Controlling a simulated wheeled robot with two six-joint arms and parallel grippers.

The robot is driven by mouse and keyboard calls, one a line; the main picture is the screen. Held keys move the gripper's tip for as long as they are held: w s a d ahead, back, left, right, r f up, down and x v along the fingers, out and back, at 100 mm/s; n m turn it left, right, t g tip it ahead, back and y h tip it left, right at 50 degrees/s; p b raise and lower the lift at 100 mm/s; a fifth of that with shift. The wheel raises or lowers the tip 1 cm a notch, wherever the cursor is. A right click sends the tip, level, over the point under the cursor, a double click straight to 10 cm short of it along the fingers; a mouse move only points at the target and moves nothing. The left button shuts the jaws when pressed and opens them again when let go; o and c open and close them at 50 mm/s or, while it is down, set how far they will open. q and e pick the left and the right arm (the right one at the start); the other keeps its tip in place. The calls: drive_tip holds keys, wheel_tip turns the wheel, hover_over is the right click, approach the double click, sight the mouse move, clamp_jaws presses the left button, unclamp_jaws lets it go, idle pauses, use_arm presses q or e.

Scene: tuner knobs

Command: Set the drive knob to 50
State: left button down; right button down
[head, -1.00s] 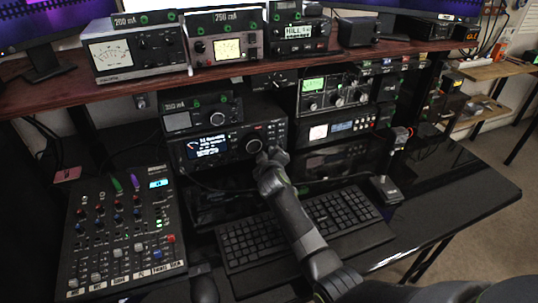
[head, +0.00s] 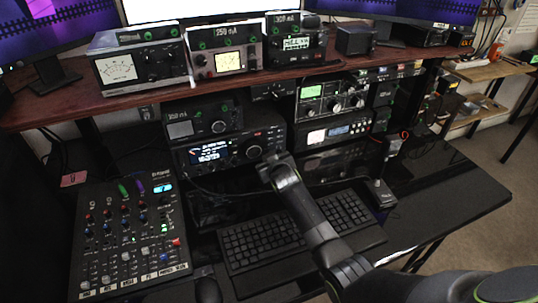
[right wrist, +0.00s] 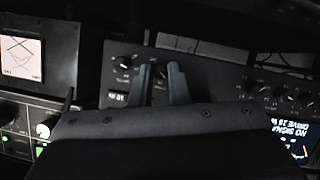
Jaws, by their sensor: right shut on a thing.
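The black radio (head: 188,160) with a lit display (head: 209,152) and a large round dial (head: 254,151) stands on the desk under the shelf. My right gripper (head: 272,163) is at the right part of its front, beside the dial. In the right wrist view the fingers (right wrist: 161,84) are close together on a small knob on a dark panel; the fingers mostly hide the knob and its mark. The display at the right edge (right wrist: 293,138) shows tilted text, with a line that seems to read DRIVE and a number I cannot read surely. My left gripper is not in view.
A keyboard (head: 262,240) lies below my right arm. A mixer (head: 128,240) with several knobs and faders is at the left. More devices are stacked right of the radio, such as a unit with a green screen (head: 313,90).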

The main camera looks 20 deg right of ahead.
drive_tip(key=shift+m+y, duration=0.3)
idle(0.4)
drive_tip(key=c, duration=1.4)
unclamp_jaws()
drive_tip(key=shift+s+p, duration=0.1)
drive_tip(key=shift+p, duration=0.2)
drive_tip(key=shift+s+r, duration=0.25)
drive_tip(key=shift+s, duration=0.3)
drive_tip(key=p+v, duration=0.1)
drive_tip(key=v, duration=1.5)
